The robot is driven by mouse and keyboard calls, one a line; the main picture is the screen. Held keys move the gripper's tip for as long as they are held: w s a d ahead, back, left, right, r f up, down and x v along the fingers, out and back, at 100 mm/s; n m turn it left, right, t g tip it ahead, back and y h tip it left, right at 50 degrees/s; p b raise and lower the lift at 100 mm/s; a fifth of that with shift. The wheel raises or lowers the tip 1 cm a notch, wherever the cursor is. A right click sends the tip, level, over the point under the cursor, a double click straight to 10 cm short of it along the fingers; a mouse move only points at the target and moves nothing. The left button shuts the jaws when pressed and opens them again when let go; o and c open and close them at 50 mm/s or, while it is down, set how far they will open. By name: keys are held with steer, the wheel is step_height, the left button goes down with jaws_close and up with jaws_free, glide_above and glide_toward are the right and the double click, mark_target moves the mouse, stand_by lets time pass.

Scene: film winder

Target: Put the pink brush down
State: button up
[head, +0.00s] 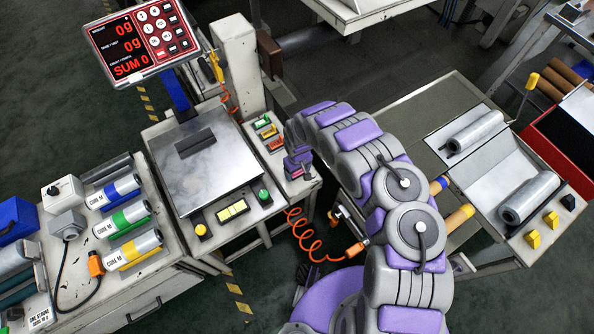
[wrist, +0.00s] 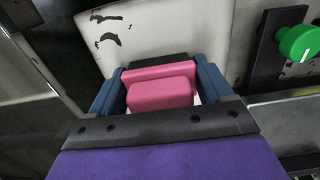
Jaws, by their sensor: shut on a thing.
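The pink brush (wrist: 158,92) sits between the two blue fingers of my gripper (wrist: 160,88) in the wrist view. My gripper is shut on it. A black strip shows just beyond the brush, against a pale, chipped surface (wrist: 190,30). I cannot tell whether the brush touches that surface. In the head view my gripper (head: 298,172) is low over the narrow pale stand right of the scale.
Several coloured switches (head: 266,130) are beside my gripper. A green knob (wrist: 299,43) shows in the wrist view. Labelled rolls (head: 120,190) fill the left bench. A bench with film rolls (head: 528,197) stands right.

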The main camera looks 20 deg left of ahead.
steer(key=o, duration=0.7)
steer(key=shift+f, duration=0.1)
steer(key=shift+c, duration=0.2)
steer(key=o, duration=0.3)
steer(key=shift+s+a, duration=0.1)
steer(key=shift+a, duration=0.2)
steer(key=shift+o, duration=0.2)
steer(key=shift+w+r, duration=0.2)
steer(key=shift+r, duration=0.1)
step_height(320, 180, up, 11)
steer(key=p, duration=0.4)
steer(key=shift+d+f, duration=0.15)
steer(key=shift+f, duration=0.05)
steer(key=shift+s+r+p, duration=0.1)
steer(key=shift+r+p, duration=0.25)
steer(key=shift+r, duration=0.15)
steer(key=shift+a, duration=0.2)
steer(key=shift+d, duration=0.1)
